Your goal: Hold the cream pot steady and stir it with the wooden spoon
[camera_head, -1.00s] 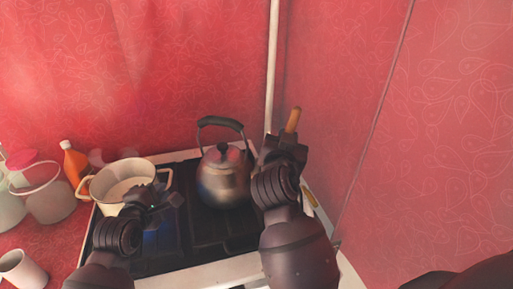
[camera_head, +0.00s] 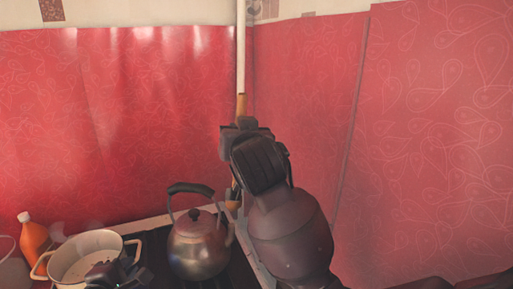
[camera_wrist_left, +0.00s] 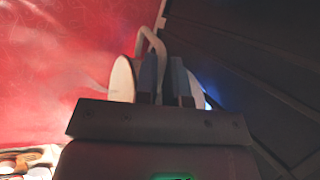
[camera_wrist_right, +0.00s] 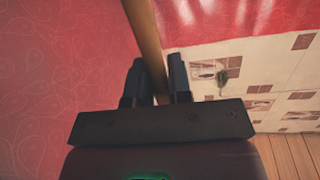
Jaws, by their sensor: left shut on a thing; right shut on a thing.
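The cream pot (camera_head: 88,243) stands on the stove at the lower left of the head view, open at the top, with a loop handle at each side. My left gripper (camera_head: 135,268) is at its right side, shut on the handle; the left wrist view shows the handle (camera_wrist_left: 150,42) at the fingers. My right gripper (camera_head: 243,126) is raised above and behind the kettle, shut on the wooden spoon (camera_head: 241,104). The spoon is nearly upright, and its handle also shows between the fingers in the right wrist view (camera_wrist_right: 146,40). The spoon is apart from the pot.
A steel kettle (camera_head: 198,252) with a black handle stands on the dark stove between the pot and my right arm. An orange bottle (camera_head: 34,238) stands left of the pot. Red patterned walls close off the back and right. The air above the pot is clear.

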